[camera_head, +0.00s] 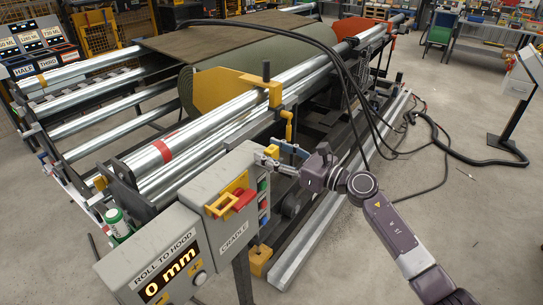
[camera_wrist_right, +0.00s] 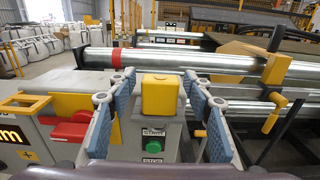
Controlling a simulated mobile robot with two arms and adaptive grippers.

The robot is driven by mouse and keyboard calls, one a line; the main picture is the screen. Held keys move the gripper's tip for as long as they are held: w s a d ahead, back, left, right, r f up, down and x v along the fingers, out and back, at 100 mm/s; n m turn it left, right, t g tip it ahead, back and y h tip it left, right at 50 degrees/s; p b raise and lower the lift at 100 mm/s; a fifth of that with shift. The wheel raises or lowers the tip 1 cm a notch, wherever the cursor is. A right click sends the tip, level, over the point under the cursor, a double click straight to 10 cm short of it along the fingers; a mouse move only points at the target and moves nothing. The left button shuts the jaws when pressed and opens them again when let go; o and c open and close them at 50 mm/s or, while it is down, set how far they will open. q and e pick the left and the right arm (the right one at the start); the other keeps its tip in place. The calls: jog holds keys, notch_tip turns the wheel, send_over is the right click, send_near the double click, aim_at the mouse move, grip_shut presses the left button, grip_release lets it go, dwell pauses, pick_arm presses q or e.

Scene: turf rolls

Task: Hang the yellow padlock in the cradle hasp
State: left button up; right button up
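The yellow padlock (camera_wrist_right: 160,95) stands on top of the grey CRADLE box, at its right end; it also shows in the head view (camera_head: 270,152). My right gripper (camera_head: 279,157) reaches in from the right. Its blue-padded fingers (camera_wrist_right: 159,88) are open, one on each side of the padlock, with a visible gap on both sides. The padlock's shackle cannot be made out. The cradle hasp (camera_head: 228,197) is a yellow frame with a red lever on the box's front; it shows at the left in the wrist view (camera_wrist_right: 70,130). My left gripper is not in view.
The CRADLE box (camera_head: 186,215) has buttons on its right side, near my fingers. A yellow crank handle (camera_head: 288,125) and steel rollers (camera_head: 215,130) lie just behind. Black cables (camera_head: 365,110) hang to the right.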

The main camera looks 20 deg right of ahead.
jog(key=c, duration=1.1)
jog(key=shift+r, duration=0.15)
